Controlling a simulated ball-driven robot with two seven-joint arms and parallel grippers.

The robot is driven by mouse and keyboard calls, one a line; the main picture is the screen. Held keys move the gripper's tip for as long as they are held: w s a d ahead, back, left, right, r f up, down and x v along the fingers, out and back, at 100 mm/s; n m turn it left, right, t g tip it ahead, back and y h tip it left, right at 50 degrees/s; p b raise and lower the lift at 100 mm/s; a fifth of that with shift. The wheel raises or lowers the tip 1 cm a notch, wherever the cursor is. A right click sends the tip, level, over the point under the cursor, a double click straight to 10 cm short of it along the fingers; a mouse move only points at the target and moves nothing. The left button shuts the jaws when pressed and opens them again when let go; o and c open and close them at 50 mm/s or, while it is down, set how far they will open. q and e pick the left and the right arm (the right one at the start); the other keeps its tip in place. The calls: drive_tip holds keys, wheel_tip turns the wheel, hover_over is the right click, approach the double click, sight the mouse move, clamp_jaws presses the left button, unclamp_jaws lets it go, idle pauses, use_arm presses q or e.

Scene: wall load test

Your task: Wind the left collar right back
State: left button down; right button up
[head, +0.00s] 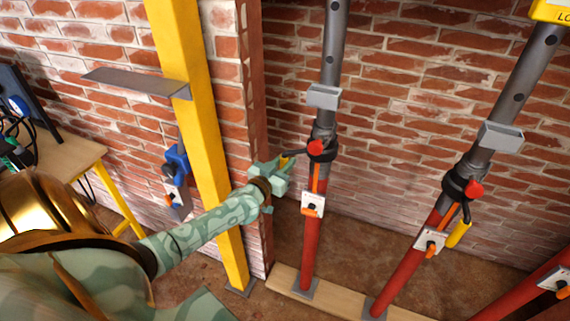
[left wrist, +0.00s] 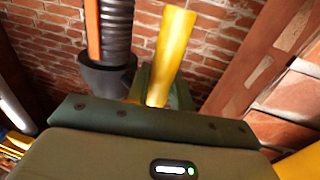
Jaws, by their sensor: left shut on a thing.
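The left prop (head: 310,240) stands upright, red below and grey above, with a dark collar (head: 327,158) around its threaded part. A yellow handle (head: 286,161) sticks out from this collar toward the left. My left gripper (head: 279,170) is shut on the handle, just left of the prop. In the left wrist view the yellow handle (left wrist: 173,55) rises from between the jaws, beside the dark collar (left wrist: 108,76) and the grey thread (left wrist: 117,28). The jaw tips are mostly hidden there. My right gripper is in neither view.
A second prop (head: 400,270) with its own collar (head: 459,186) and hanging yellow handle (head: 459,234) stands to the right. A yellow post (head: 205,130) with a grey shelf (head: 135,82) stands close to my left forearm. A wooden sole board (head: 340,300) lies under the props.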

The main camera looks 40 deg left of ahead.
use_arm(q)
drive_tip(key=shift+a+r, duration=0.1)
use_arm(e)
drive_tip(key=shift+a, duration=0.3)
use_arm(q)
drive_tip(key=c, duration=1.3)
unclamp_jaws()
drive_tip(key=shift+w, duration=0.1)
drive_tip(key=shift+s, duration=0.55)
drive_tip(key=s+p, duration=0.1)
drive_tip(key=s, duration=0.4)
drive_tip(key=s+d+p, duration=0.1)
drive_tip(key=s, duration=0.4)
drive_tip(key=s+d+p, duration=0.1)
drive_tip(key=s, duration=0.4)
drive_tip(key=shift+s, duration=0.1)
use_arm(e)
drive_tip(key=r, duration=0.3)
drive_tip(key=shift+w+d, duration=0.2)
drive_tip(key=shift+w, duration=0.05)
use_arm(q)
drive_tip(key=shift+f, duration=0.2)
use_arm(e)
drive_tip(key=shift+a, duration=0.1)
